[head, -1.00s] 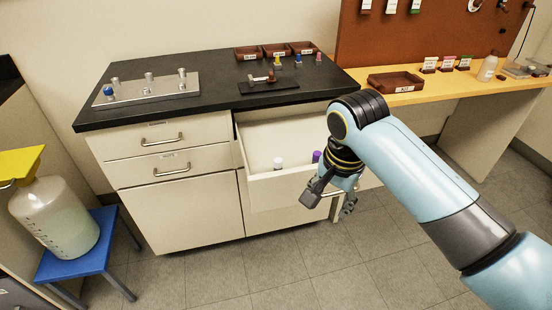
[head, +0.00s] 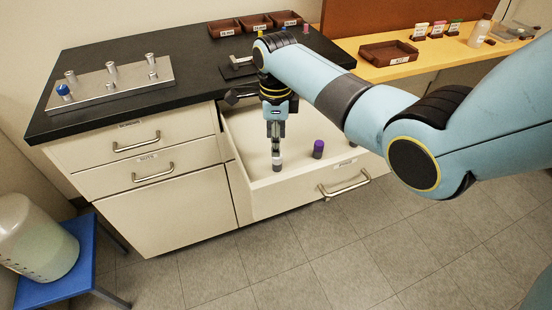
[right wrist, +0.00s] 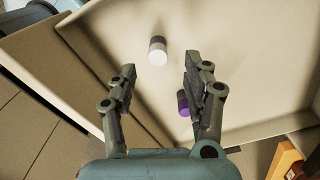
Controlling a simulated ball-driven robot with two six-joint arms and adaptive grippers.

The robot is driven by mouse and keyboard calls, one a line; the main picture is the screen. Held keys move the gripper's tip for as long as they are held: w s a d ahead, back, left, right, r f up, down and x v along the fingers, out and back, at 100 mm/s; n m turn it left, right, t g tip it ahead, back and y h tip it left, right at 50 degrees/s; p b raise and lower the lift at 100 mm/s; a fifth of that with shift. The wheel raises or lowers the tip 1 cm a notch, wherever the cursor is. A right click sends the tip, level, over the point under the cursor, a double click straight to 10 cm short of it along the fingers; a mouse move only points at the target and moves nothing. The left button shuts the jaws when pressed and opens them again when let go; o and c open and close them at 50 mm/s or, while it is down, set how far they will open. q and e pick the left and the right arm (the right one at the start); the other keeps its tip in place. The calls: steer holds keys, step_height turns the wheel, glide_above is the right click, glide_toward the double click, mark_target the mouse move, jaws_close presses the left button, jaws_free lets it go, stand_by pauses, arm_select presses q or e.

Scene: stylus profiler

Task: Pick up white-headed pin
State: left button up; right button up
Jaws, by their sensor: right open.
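The white-headed pin (head: 277,165) stands in the open drawer (head: 258,204), near its front wall. It has a white head and a dark lower part. In the right wrist view the pin (right wrist: 157,51) shows just beyond the fingertips, between their lines. My right gripper (head: 275,146) points down into the drawer, above or close by the pin. In the right wrist view its fingers (right wrist: 160,66) are apart with nothing between them. Whether the fingers overlap the pin in height I cannot tell. My left gripper is not in view.
A purple-headed pin (head: 318,148) stands in the drawer to the right; in the right wrist view it (right wrist: 183,104) is partly behind the right finger. The drawer handle (head: 345,184) juts forward. The black countertop (head: 185,62) holds a metal plate (head: 110,88) with several posts.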

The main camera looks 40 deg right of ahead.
mark_target(277, 162)
steer(key=f, duration=0.4)
steer(key=shift+s+f+b, duration=0.25)
steer(key=shift+f+b, duration=0.1)
steer(key=shift+f, duration=0.2)
steer(key=shift+c, duration=0.8)
steer(key=c, duration=0.5)
jaws_close()
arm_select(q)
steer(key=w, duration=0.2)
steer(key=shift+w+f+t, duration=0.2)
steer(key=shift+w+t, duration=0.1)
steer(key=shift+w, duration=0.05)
